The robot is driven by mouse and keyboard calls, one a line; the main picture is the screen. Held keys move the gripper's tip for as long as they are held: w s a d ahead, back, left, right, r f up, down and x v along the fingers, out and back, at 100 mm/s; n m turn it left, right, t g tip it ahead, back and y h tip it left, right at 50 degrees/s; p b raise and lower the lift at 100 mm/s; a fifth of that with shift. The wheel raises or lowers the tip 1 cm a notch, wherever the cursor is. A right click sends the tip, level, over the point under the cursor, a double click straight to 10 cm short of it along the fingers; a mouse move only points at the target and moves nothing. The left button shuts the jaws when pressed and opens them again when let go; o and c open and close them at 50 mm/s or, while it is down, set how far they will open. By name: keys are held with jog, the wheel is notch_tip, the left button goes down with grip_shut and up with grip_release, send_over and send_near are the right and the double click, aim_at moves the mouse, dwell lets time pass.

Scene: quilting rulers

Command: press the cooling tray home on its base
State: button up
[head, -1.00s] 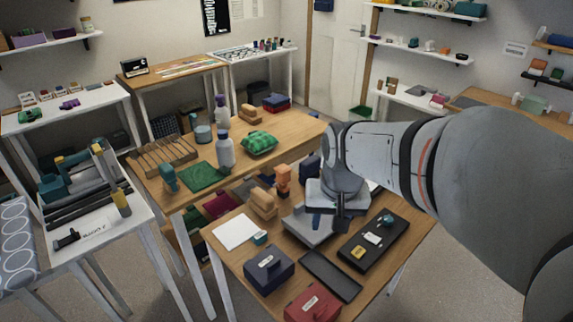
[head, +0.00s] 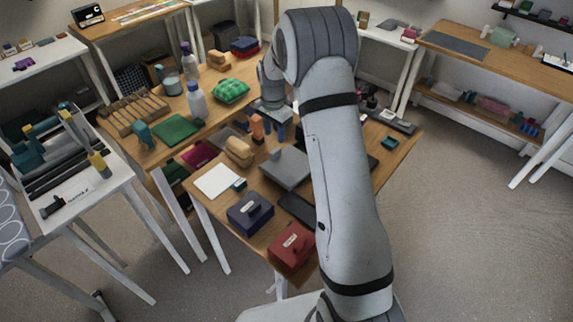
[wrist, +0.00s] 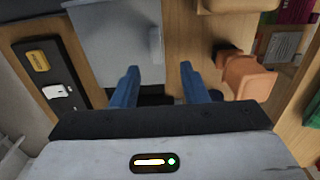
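A grey flat slab (head: 286,167), which looks like the cooling tray, lies on the front wooden table in the head view. It also shows at the top of the wrist view (wrist: 108,40), with a raised grey part at its right edge. I cannot make out a separate base or whether the slab is fully seated. My gripper (head: 275,131) is beyond the slab's far side in the head view. In the wrist view my gripper (wrist: 160,84) has its two blue fingers wide apart with nothing held between them. My arm hides part of the table right of the slab.
An orange object (wrist: 246,78) stands close to the right finger. A tan block (head: 239,151), white sheet (head: 217,181), navy box (head: 250,213) and red box (head: 292,246) surround the slab. A black tray (wrist: 28,52) with small items lies left in the wrist view.

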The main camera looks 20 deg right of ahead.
aim_at(277, 150)
jog(key=f, duration=0.2)
jog(key=f+p, duration=0.1)
jog(key=f, duration=0.2)
jog(key=f+p, duration=0.1)
jog(key=f, duration=0.2)
jog(key=shift+s+d, duration=0.25)
jog(key=shift+d, duration=0.05)
grip_shut()
